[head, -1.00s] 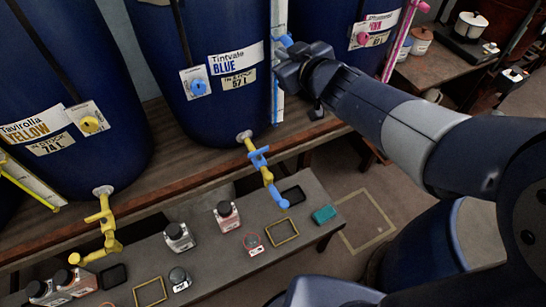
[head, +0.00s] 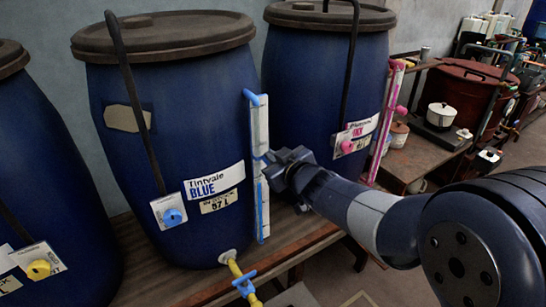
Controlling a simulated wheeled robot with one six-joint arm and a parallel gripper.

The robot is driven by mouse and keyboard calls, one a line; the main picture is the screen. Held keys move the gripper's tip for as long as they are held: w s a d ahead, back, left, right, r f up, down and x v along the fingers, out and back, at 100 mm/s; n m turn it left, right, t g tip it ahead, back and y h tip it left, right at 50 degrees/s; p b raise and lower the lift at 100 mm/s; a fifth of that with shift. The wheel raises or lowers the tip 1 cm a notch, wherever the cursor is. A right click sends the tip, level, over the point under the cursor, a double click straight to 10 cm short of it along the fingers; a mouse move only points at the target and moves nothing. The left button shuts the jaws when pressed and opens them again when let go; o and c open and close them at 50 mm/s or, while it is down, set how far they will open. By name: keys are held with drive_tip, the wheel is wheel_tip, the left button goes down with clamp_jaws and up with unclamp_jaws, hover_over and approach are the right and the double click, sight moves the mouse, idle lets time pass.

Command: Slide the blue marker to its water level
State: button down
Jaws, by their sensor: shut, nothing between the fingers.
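The blue vat (head: 175,110) stands in the middle of the head view, labelled Tintvale BLUE, 57 L. On its right side is an upright white gauge (head: 260,125) with a blue fitting (head: 253,97) at the top. A blue tube runs down its lower part. A small blue piece (head: 265,157), which looks like the marker, sits about halfway up the gauge. My gripper (head: 276,168) is shut and empty just right of it, at the gauge. The gripper partly covers the gauge, and I cannot tell whether it touches the marker. The exact water level is too small to read.
A vat with a pink gauge (head: 387,120) stands close on the right, and a vat with a yellow knob (head: 39,269) on the left. A blue knob (head: 173,217) is on the blue vat's front. The wooden bench (head: 190,278) runs beneath.

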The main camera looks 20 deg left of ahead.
drive_tip(key=shift+f, duration=0.1)
wheel_tip(320, 180, down, 10)
drive_tip(key=b, duration=0.8)
drive_tip(key=shift+b, duration=0.3)
drive_tip(key=s+d+r+p, duration=0.2)
drive_tip(key=s+d+r, duration=0.4)
drive_tip(key=s, duration=0.1)
drive_tip(key=shift+s+d+p, duration=0.15)
drive_tip(key=shift+s+p, duration=0.2)
drive_tip(key=shift+p, duration=0.05)
